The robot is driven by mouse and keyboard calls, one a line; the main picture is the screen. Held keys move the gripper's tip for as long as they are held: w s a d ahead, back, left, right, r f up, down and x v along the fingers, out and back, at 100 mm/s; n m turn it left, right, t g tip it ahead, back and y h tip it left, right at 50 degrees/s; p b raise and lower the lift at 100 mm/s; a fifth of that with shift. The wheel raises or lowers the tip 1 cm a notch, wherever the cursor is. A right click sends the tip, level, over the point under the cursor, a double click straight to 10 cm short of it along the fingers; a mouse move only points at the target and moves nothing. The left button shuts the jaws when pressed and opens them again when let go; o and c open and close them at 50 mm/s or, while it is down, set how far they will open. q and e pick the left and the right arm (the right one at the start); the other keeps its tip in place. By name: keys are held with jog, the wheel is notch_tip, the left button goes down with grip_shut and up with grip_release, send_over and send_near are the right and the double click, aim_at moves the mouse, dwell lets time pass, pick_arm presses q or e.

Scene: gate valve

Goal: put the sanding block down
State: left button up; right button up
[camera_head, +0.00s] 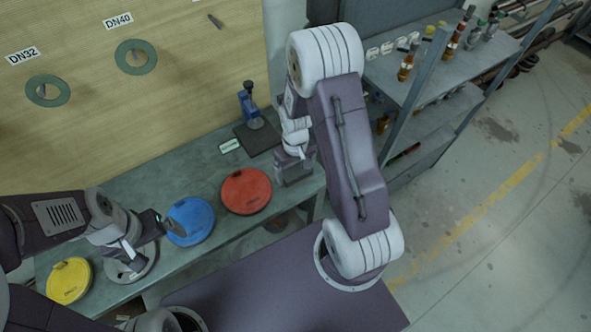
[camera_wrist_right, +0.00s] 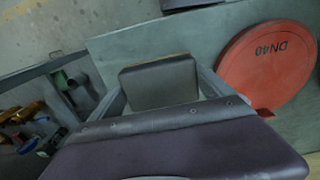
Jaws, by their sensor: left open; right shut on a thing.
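The sanding block (camera_wrist_right: 160,84) is a dark grey block with a thin tan edge, between the two fingers of my right gripper (camera_wrist_right: 165,95) in the right wrist view. In the head view my right gripper (camera_head: 294,168) is at the right end of the grey bench (camera_head: 190,170), right of the red disc (camera_head: 246,191). It is shut on the block. I cannot tell whether the block touches the bench. My left gripper (camera_head: 162,224) is open beside the blue disc (camera_head: 190,222), at its left.
A blue tool (camera_head: 250,105) stands on a dark mat (camera_head: 257,137) at the back, with a small white label (camera_head: 230,146) beside it. A yellow disc (camera_head: 69,281) lies at the left. Shelves with valve parts (camera_head: 405,62) stand right of the bench.

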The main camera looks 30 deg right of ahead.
aim_at(295, 170)
jog(key=shift+s+f, duration=0.35)
jog(key=shift+f, duration=0.1)
jog(key=o, duration=1.5)
jog(key=shift+s+a, duration=0.1)
jog(key=shift+s, duration=0.05)
jog(key=r, duration=0.1)
jog(key=w+r, duration=0.1)
jog(key=r, duration=0.1)
jog(key=shift+w, duration=0.15)
notch_tip(295, 170, up, 9)
jog(key=s+a+m+t, duration=0.1)
jog(key=s+a, duration=0.3)
jog(key=s, duration=0.4)
jog(key=shift+s+a+r, duration=0.2)
jog(key=shift+a+r, duration=0.05)
jog(key=shift+r, duration=0.05)
